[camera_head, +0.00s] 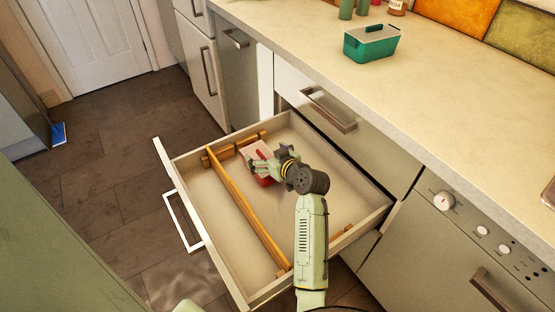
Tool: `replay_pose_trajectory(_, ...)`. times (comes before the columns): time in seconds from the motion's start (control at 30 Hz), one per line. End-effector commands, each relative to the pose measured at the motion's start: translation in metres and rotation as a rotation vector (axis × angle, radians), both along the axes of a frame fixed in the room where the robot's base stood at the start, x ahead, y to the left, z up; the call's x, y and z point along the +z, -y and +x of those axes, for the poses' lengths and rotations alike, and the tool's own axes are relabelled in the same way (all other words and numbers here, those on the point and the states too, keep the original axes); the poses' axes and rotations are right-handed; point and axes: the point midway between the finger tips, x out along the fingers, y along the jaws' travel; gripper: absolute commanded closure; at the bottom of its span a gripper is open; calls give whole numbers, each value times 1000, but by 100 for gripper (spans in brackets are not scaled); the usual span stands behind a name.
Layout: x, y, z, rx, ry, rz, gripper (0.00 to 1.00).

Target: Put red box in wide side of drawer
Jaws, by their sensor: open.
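The drawer (335,190) is pulled out, and a wooden divider (240,205) splits it into a narrow side at the left and a wide side at the right. The red box (256,150), with a pale top, is in the wide side near its far left corner, close to the divider. My gripper (257,163) is open at the box, in front of it in this view, and hides part of it. I cannot tell whether the fingers touch the box or whether its underside rests on the drawer floor.
The countertop (440,100) runs above the drawer with a green lidded container (371,43) on it. A closed drawer (325,105) with a bar handle is behind the open one. An appliance with knobs (445,200) stands at the right. The drawer's wide side has bare floor at the right.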

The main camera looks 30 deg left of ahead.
Motion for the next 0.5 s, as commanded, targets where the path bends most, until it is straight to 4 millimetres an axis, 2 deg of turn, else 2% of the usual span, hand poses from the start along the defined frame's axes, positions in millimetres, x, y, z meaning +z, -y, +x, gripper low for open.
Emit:
replay_pose_trajectory(0.03, 2, 12, -4, -4, 1, 4, 5)
replay_pose_trajectory(0.2, 18, 43, -17, -3, 3, 3, 5)
replay_pose_trajectory(0.33, 26, 61, -24, -2, 2, 2, 5)
replay_pose_trajectory(0.5, 32, 72, -30, 0, 1, 2, 5)
